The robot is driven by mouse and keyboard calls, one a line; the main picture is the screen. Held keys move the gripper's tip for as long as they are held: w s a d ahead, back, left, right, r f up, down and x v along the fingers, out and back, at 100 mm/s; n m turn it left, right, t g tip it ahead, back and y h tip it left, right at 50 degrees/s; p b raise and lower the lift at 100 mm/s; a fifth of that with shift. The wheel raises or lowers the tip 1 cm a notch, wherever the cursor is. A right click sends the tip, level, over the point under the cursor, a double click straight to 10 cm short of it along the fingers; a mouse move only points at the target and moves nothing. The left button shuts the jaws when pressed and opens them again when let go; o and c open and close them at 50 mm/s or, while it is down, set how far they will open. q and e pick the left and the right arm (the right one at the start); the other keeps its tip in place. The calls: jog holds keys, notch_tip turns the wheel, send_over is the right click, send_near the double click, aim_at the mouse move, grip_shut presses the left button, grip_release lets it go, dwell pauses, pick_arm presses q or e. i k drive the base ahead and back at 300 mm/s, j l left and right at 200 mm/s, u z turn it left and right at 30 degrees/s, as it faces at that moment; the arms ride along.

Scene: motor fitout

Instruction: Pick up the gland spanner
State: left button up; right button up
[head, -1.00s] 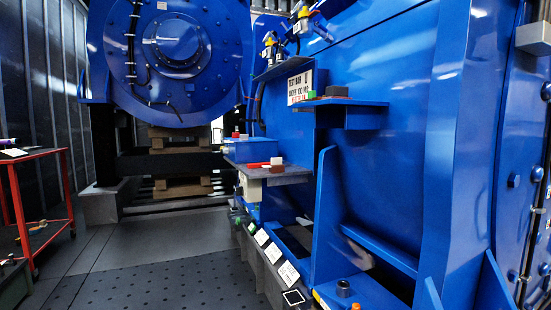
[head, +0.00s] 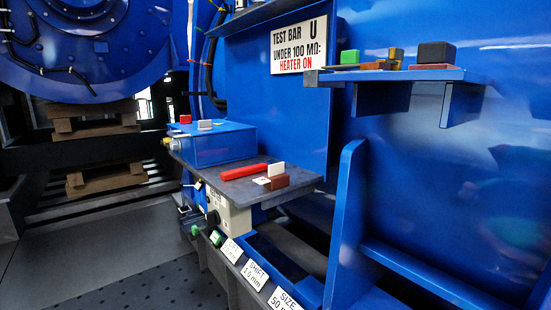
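Nothing in the head view can be told for certain as the gland spanner. A long red bar-like piece (head: 243,172) lies on a grey shelf (head: 300,184) fixed to the blue machine, near the middle of the view. A small white block (head: 276,169), a reddish-brown block (head: 277,182) and a flat white piece (head: 261,181) are at its right end. I cannot tell whether the red piece is the spanner. Neither of my grippers is in view.
A blue box (head: 222,148) with small blocks on top stands at the shelf's back left. A higher blue ledge (head: 390,75) holds a dark block (head: 436,52), a green piece (head: 350,57) and others. An upright blue plate (head: 346,215) stands at right. Floor is clear at lower left.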

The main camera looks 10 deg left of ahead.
aim_at(229, 174)
jog(key=i+j+z, duration=0.3)
jog(key=j+z, duration=0.2)
jog(key=j, duration=0.35)
jog(key=i+j+z, duration=0.1)
jog(key=j+z, duration=0.35)
jog(key=j, duration=0.45)
jog(key=j+z, duration=0.5)
jog(key=j, duration=0.45)
